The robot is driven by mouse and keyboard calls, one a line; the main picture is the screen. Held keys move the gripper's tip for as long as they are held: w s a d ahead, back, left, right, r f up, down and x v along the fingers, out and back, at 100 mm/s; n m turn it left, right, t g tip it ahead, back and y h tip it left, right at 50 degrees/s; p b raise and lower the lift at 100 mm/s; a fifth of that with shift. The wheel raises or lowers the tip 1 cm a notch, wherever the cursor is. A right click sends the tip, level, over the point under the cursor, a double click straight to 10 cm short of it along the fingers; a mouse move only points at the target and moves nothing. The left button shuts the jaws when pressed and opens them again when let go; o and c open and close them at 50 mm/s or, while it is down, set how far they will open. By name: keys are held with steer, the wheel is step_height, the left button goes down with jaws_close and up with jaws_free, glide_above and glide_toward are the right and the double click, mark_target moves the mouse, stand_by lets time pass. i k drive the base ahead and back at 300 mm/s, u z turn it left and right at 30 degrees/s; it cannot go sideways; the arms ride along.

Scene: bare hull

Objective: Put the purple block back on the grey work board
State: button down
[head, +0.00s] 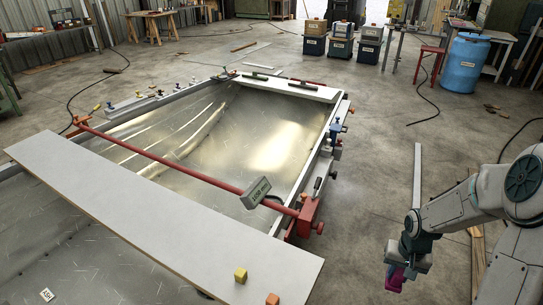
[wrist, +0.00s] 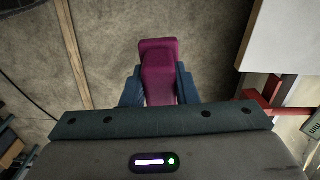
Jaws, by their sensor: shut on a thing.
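My gripper (head: 397,270) is at the right of the head view, over the concrete floor and to the right of the hull. It is shut on the purple block (wrist: 160,70), which sticks out between the two fingers in the wrist view. The block also shows under my gripper in the head view (head: 396,279). The grey work board (head: 130,205) lies across the hull from the left to the lower middle. A yellow block (head: 240,275) and an orange block (head: 272,299) are on its right end. A board corner shows at the upper right of the wrist view (wrist: 285,40).
A blue barrel (head: 465,62) and several bins (head: 340,40) stand at the back. A long pale strip (head: 417,170) lies on the floor. Open floor separates my gripper from the board.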

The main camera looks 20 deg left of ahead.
mark_target(293, 266)
steer(key=i, duration=0.9)
steer(key=u, duration=2.1)
